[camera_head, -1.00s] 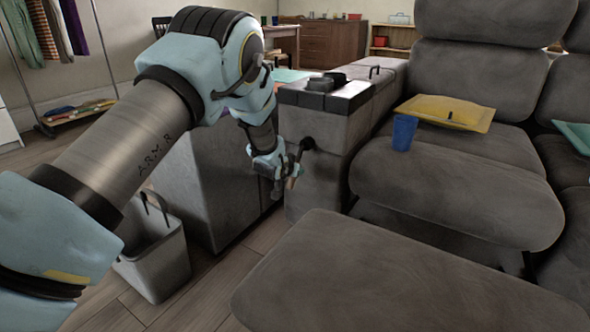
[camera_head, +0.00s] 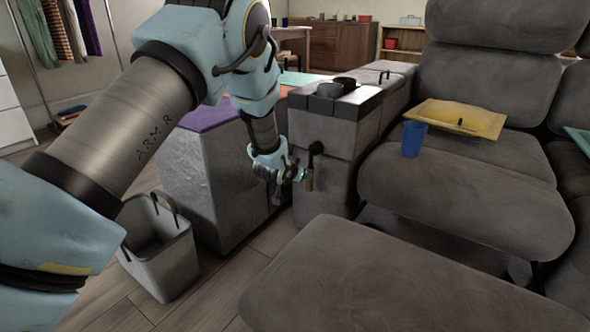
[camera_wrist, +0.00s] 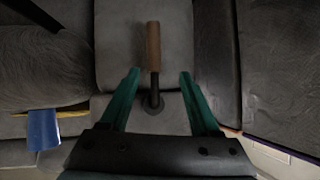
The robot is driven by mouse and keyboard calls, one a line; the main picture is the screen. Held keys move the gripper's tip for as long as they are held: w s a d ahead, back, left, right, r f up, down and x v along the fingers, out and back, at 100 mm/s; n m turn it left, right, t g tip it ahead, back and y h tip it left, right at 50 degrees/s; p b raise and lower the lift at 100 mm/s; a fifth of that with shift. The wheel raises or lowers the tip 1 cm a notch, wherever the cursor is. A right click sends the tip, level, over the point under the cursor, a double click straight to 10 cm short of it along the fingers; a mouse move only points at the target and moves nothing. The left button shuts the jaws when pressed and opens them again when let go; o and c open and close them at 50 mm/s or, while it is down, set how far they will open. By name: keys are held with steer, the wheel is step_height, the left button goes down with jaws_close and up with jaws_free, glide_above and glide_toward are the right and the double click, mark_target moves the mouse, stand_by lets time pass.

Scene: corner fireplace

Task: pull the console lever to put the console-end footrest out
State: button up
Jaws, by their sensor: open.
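The console lever has a black shaft and round base on the console's (camera_head: 325,135) front face. Its wooden handle (camera_head: 310,183) hangs down beside my gripper (camera_head: 303,175). The fingers are open, with a gap on both sides of the shaft. I cannot tell how deep the lever sits between them. The console-end seat (camera_head: 455,190) is right of the console. A large grey padded cushion (camera_head: 410,280) extends in front; I cannot tell if it is that seat's footrest.
A blue cup (camera_head: 413,138) and a yellow tray (camera_head: 458,117) are on the seat. A grey bin (camera_head: 165,255) stands on the floor at left, beside a grey block with a purple top (camera_head: 208,115). Bare floor shows between the bin and the front cushion.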

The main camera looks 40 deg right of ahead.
steer(key=p+v, duration=0.1)
steer(key=v, duration=0.4)
steer(key=shift+s+a+r, duration=0.15)
steer(key=shift+a, duration=0.1)
